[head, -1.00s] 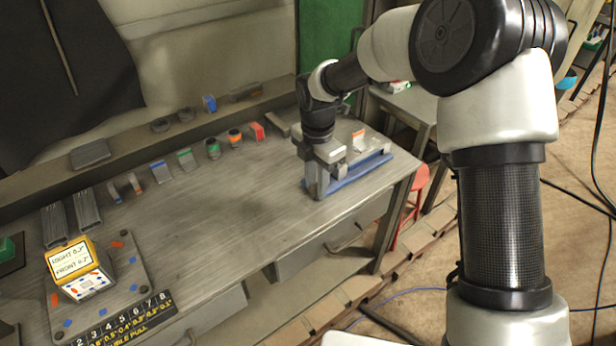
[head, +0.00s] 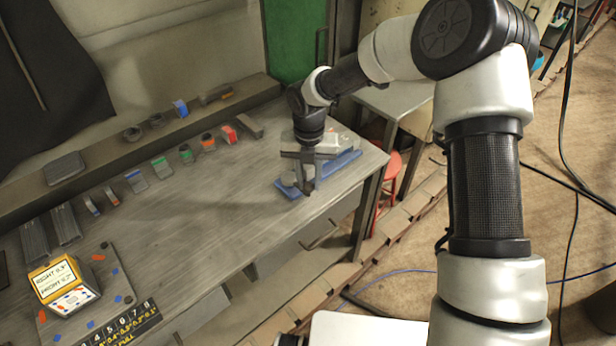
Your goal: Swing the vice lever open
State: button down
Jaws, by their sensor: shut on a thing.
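The vice (head: 344,160) sits near the right front corner of the workbench. It has a blue base and grey-white upper parts. My gripper (head: 308,190) points down at the front side of the vice, low over the blue base. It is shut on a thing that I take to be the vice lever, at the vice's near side. The lever is mostly hidden by my fingers and wrist, so its exact angle cannot be told.
The workbench (head: 190,235) is clear left of the vice. Several small coloured blocks and rings line its back edge. A yellow display box (head: 55,277) stands at the left front. A red stool (head: 388,170) and a side table (head: 400,100) stand beyond the right end.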

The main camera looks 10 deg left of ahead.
jog(key=shift+w+d, duration=0.1)
jog(key=shift+w, duration=0.1)
dwell(0.4)
jog(key=c, duration=1.5)
grip_release()
jog(key=shift+o, duration=0.2)
notch_tip(320, 180, up, 18)
jog(key=shift+f, duration=0.25)
